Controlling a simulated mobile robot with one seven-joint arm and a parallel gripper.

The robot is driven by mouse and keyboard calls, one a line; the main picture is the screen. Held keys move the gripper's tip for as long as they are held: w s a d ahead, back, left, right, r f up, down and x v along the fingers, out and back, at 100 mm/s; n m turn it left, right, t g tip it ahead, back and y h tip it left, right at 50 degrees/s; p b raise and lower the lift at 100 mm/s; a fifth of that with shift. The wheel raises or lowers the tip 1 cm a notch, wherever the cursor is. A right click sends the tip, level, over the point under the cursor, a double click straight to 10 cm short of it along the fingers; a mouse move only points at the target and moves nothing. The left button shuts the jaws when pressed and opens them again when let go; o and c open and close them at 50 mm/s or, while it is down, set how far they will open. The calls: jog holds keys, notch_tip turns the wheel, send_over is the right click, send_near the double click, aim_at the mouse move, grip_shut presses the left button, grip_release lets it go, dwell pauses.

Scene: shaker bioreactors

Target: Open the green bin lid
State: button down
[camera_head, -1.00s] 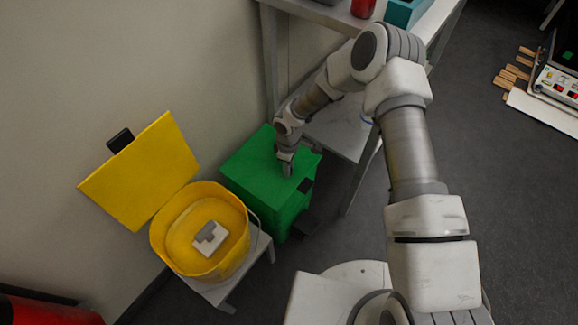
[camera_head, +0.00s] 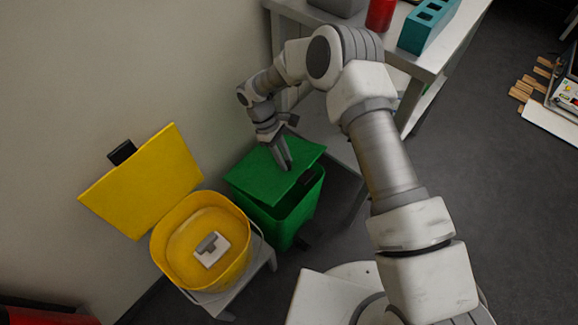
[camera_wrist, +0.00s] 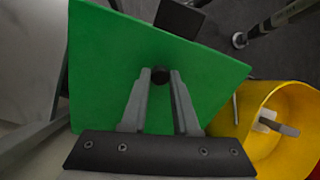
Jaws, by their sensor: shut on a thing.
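The green bin (camera_head: 285,222) stands on the floor by the wall, left of the table. Its green lid (camera_head: 258,180) is tilted up part way, with a gap along its right, front side. My gripper (camera_head: 286,167) reaches down onto the lid's top from above. In the wrist view, the fingertips of my gripper (camera_wrist: 160,76) are shut on a small dark knob (camera_wrist: 160,75) on the lid (camera_wrist: 105,70). A dark tab (camera_wrist: 180,18) shows at the lid's far edge in the wrist view. The bin's inside is mostly hidden.
A yellow bin (camera_head: 238,262) on a low stand is close at the left, with its yellow lid (camera_head: 145,185) raised. A table (camera_head: 440,55) with a red container (camera_head: 380,15) and a teal rack (camera_head: 428,28) stands at the upper right.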

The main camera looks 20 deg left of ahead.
aim_at(277, 165)
jog(key=shift+w+a+r+g+h+b, duration=0.2)
jog(key=shift+w+a+r+h+b, duration=0.1)
jog(key=shift+a+r+h+b, duration=0.35)
jog(key=shift+w+a+r+g+h+b, duration=0.25)
jog(key=shift+a+r+h+b, duration=0.2)
jog(key=shift+a+r+b, duration=0.35)
jog(key=shift+r, duration=0.1)
jog(key=c, duration=0.7)
grip_release()
jog(key=shift+o, duration=0.2)
